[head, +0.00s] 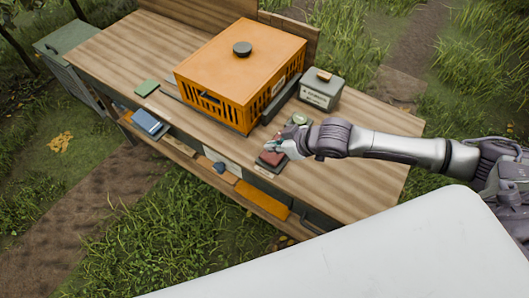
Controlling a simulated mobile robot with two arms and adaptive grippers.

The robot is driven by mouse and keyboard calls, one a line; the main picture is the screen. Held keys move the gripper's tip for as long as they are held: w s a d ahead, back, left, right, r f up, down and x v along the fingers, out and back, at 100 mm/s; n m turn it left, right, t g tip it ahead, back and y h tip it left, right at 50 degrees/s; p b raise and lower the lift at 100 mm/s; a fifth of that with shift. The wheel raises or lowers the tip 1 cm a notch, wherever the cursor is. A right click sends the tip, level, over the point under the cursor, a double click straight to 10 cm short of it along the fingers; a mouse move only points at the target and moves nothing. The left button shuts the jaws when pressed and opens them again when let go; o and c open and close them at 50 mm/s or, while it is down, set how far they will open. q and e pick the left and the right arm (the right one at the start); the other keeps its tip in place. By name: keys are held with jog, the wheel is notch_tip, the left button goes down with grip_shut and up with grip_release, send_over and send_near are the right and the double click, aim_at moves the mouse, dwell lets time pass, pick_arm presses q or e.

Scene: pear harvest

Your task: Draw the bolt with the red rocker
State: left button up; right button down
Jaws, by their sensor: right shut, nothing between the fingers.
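The red rocker (268,159) sits on a dark base near the front edge of the wooden bench, in front of the orange crate. My right gripper (272,147) is shut and empty, its fingertips right at the rocker's far edge. I cannot tell whether they touch it. The gripper and wrist hide part of the rocker's surroundings. The orange slatted crate (225,60) has a dark round knob on its lid and a dark strip along its right side. I cannot make out the bolt clearly. My left gripper is out of view.
A grey box (320,94) with a tan handle stands right of the crate. The bench's right end is bare.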

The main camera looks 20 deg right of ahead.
aim_at(264, 159)
jog(key=x, duration=0.4)
jog(key=shift+r, duration=0.1)
notch_tip(264, 159, down, 3)
jog(key=shift+w+f+p, duration=0.15)
jog(key=shift+f+p, duration=0.1)
jog(key=shift+p, duration=0.35)
jog(key=shift+f, duration=0.5)
jog(key=shift+s+a+f, duration=0.15)
jog(key=shift+s+f, duration=0.05)
jog(key=shift+f, duration=0.3)
jog(key=shift+s+a+f, duration=0.15)
jog(key=shift+f, duration=0.35)
